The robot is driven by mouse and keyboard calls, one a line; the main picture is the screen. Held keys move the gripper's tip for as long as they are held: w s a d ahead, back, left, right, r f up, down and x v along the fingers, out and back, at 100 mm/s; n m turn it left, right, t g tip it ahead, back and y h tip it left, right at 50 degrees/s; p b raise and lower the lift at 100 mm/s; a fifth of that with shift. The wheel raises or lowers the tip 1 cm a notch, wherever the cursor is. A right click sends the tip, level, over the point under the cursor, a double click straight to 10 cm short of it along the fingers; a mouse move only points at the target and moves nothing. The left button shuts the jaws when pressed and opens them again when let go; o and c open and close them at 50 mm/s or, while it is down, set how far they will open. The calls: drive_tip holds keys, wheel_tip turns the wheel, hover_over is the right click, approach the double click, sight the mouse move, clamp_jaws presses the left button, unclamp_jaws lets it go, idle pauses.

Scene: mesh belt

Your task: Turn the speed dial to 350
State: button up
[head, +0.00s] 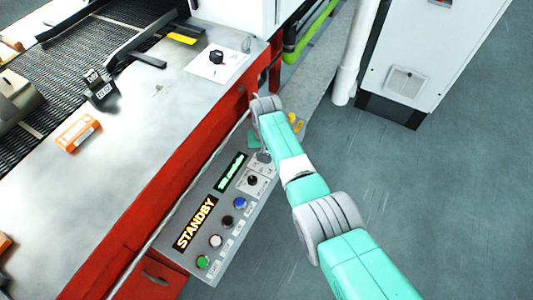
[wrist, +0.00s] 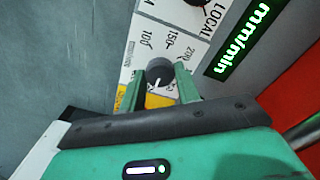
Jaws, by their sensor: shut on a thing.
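The speed dial (wrist: 158,70) is a small dark round knob in the wrist view. My gripper (wrist: 161,76) has its two green fingers on either side of the knob, closed on it. The scale marks 100, 150 and 200 show above and right of the knob. A short white mark on the knob faces the lower edge of the picture; the scale number there is hidden. In the head view my arm covers most of the dial. The green speed display (head: 231,172) is lit, but its number is too small to read; mm/min shows in the wrist view.
The control panel (head: 222,262) also holds a black selector knob (head: 252,181), a STANDBY display (head: 196,223) and several coloured buttons. Another black knob (head: 217,57) is on the machine top. An orange block (head: 78,133) lies beside the mesh belt (head: 75,62). Open floor lies right.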

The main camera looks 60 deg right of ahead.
drive_tip(key=shift+r, duration=0.1)
drive_tip(key=o, duration=1)
wheel_tip(320, 180, up, 8)
drive_tip(key=p, duration=0.4)
